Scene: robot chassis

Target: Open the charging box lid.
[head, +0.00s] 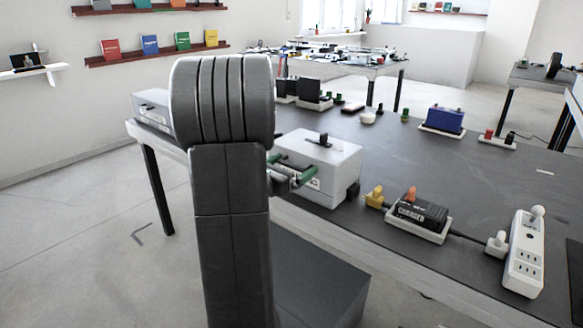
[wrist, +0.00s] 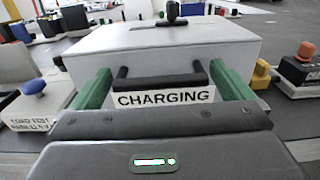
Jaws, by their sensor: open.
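My gripper (wrist: 160,72) has green fingers and is open at the box front, one finger on each side of the handle. I cannot tell whether the fingers touch the box. In the head view my gripper (head: 291,172) is partly hidden by my arm.
Right of the box are a yellow connector (head: 375,196), a black device on a white tray (head: 420,234) and a white power strip (head: 525,255). A blue battery unit (head: 445,119) stands farther back. The table's middle is mostly clear.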

